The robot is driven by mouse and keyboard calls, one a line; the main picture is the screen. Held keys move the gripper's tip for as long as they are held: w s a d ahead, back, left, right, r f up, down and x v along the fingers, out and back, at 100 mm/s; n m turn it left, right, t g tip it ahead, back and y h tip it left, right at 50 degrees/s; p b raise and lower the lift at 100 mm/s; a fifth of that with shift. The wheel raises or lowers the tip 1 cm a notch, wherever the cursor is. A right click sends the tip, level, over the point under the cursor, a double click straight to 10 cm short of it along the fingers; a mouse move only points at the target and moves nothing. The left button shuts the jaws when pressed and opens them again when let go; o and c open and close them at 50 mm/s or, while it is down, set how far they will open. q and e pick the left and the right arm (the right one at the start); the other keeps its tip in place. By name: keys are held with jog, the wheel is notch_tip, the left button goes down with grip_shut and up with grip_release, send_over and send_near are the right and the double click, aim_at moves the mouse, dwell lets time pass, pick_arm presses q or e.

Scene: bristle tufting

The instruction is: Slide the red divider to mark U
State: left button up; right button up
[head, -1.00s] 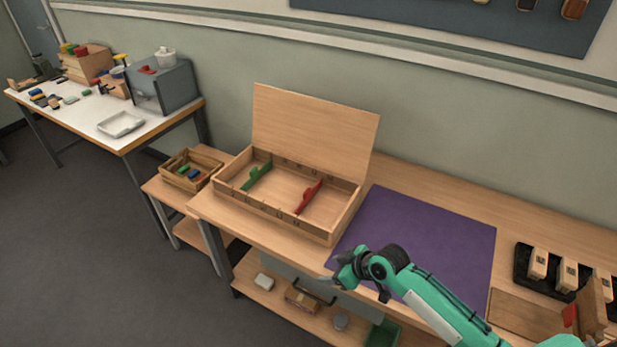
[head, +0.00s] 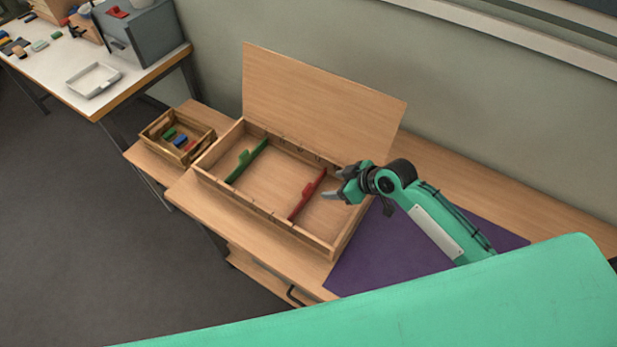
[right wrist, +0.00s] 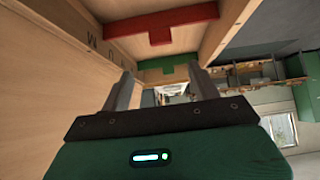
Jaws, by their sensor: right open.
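The red divider (head: 308,194) stands across the shallow wooden box (head: 342,236), right of the middle. It also shows at the top of the right wrist view (right wrist: 160,30). The green divider (head: 247,161) stands further left in the box, and lies beyond the red one in the right wrist view (right wrist: 168,63). My right gripper (head: 331,184) is open and empty, just right of the red divider and apart from it. Small dark letter marks (right wrist: 102,48) show on the box's inner wall; I cannot read them surely. My left gripper is out of view.
The box's raised lid (head: 320,100) stands at its back. A purple mat (head: 375,262) lies to the right. A small crate of coloured pieces (head: 207,143) stands to the left. My own green body part covers the lower right.

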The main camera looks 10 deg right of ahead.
aim_at(307, 188)
jog(key=p+x, duration=0.2)
jog(key=x, duration=0.9)
jog(key=shift+a+p, duration=0.2)
jog(key=shift+p, duration=0.2)
jog(key=shift+x, duration=0.95)
jog(key=shift+d, duration=0.1)
jog(key=shift+c, duration=0.2)
grip_shut()
jog(key=shift+w+a+f+b, duration=0.15)
jog(key=shift+w+a+b, duration=0.65)
jog(key=shift+w+a, duration=0.45)
jog(key=shift+a, duration=0.05)
jog(key=shift+o, duration=0.2)
grip_release()
